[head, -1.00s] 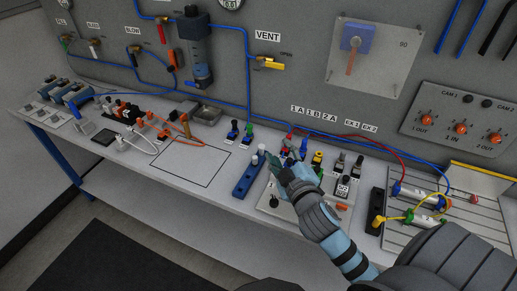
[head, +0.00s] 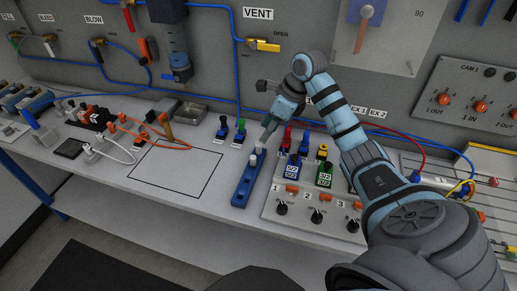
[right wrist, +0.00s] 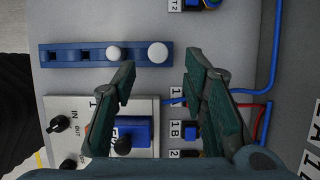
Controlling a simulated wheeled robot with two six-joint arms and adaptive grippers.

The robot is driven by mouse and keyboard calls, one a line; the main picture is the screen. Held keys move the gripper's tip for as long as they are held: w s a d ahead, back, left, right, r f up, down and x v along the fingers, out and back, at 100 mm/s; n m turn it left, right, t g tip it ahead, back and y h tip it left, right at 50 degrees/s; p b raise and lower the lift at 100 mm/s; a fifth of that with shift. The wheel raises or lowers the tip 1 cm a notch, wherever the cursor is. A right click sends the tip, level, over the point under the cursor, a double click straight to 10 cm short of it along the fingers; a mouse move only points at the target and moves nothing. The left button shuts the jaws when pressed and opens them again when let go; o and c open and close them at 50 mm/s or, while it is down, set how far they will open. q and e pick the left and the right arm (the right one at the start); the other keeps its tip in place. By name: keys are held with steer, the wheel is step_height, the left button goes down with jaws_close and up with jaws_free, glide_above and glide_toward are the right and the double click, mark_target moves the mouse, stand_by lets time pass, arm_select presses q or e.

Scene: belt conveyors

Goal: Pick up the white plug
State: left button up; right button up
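Two white plugs stand in the blue block on the bench: a smaller one (right wrist: 115,53) and a larger one (right wrist: 157,54) in the right wrist view. In the head view, the nearer white plug (head: 253,161) shows at the far half of the blue block (head: 245,188); the other is partly covered by my gripper. The block also shows in the right wrist view (right wrist: 62,54), with two empty square holes. My right gripper (right wrist: 160,75) is open, its fingers apart with nothing between them. In the head view it is over the block's far end. My left gripper is not in view.
A valve panel (head: 268,207) with coloured knobs stands right of the block. Blue and green fittings (head: 222,132) stand behind it to the left. A blue hose (head: 238,80) runs down the wall behind. An outlined bare area (head: 175,172) lies to the left.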

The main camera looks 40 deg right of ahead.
mark_target(259, 143)
steer(key=x, duration=0.6)
steer(key=shift+a+f, duration=0.1)
steer(key=shift+f, duration=0.1)
steer(key=shift+w+a+f, duration=0.1)
steer(key=shift+a+f, duration=0.05)
steer(key=shift+f, duration=0.25)
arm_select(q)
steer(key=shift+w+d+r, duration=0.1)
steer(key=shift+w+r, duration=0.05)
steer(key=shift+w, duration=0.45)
arm_select(e)
jaws_close()
